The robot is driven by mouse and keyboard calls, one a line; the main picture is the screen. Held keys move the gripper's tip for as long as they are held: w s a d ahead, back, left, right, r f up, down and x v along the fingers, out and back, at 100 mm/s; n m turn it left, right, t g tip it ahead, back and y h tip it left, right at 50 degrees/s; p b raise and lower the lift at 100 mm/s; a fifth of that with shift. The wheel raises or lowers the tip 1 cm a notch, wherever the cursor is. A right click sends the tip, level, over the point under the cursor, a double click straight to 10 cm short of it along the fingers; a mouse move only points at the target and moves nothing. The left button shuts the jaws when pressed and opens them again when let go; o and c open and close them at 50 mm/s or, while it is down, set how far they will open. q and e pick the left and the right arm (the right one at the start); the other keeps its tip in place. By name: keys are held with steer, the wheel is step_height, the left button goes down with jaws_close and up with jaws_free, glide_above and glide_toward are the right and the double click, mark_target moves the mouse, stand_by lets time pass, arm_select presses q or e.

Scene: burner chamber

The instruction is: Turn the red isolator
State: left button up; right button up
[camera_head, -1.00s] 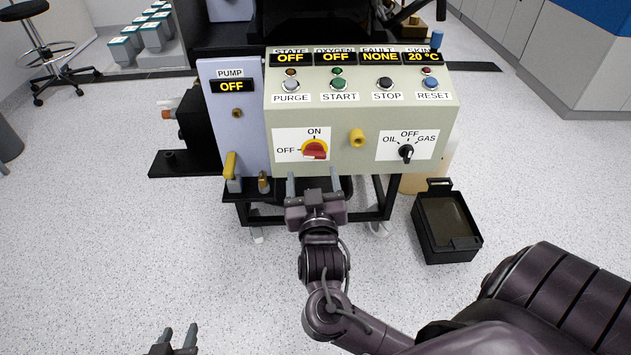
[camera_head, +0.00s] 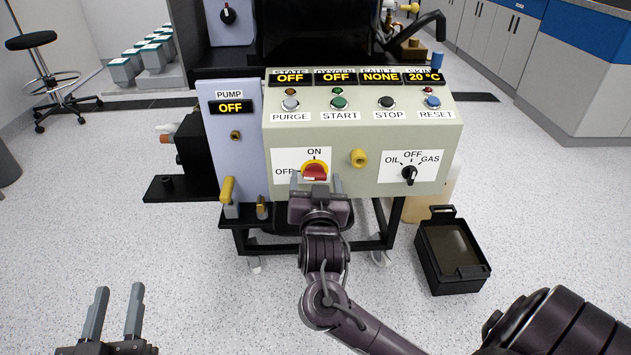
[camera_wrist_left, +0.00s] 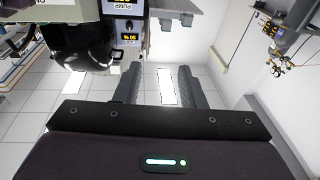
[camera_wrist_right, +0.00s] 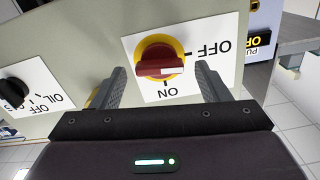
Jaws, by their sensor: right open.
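The red isolator (camera_head: 315,171) is a red rotary handle on a yellow round base, on a white label with OFF at the left and ON at the top. Its handle lies level, in line with OFF. My right gripper (camera_head: 316,183) is open just in front of and slightly below it in the head view. In the right wrist view the isolator (camera_wrist_right: 160,62) shows between the two spread fingers, with no clear contact. My left gripper (camera_head: 118,290) is open and empty at the lower left, far from the panel; its fingers also show in the left wrist view (camera_wrist_left: 158,72).
The panel (camera_head: 236,140) also bears a yellow knob (camera_head: 358,158), a black OIL/OFF/GAS selector (camera_head: 409,174) and a row of push buttons. A yellow lever (camera_head: 227,190) is at the left. A black bin (camera_head: 452,254) stands on the floor at the right.

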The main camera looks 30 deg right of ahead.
arm_select(q)
steer(key=shift+a+r+t, duration=0.1)
steer(key=shift+r+t, duration=0.3)
steer(key=shift+r, duration=0.35)
arm_select(e)
steer(key=shift+w+d, duration=0.25)
steer(key=shift+w, duration=0.1)
steer(key=c, duration=1)
arm_select(q)
step_height(320, 180, down, 13)
steer(key=s+g+y+p, duration=0.2)
steer(key=s+g, duration=0.1)
steer(key=g, duration=0.4)
arm_select(e)
steer(key=shift+r+n, duration=0.1)
steer(key=shift+n, duration=0.2)
steer(key=shift+r+p, duration=0.1)
steer(key=shift+p, duration=0.55)
steer(key=shift+n+p, duration=0.5)
steer(key=shift+p, duration=0.25)
arm_select(q)
steer(key=s+a+f+g+y, duration=0.3)
steer(key=s+f+g, duration=0.3)
steer(key=s+f, duration=0.3)
steer(key=shift+s+a+f+g, duration=0.2)
steer(key=shift+a+f+g, duration=0.15)
steer(key=shift+f, duration=0.35)
arm_select(e)
steer(key=o, duration=1)
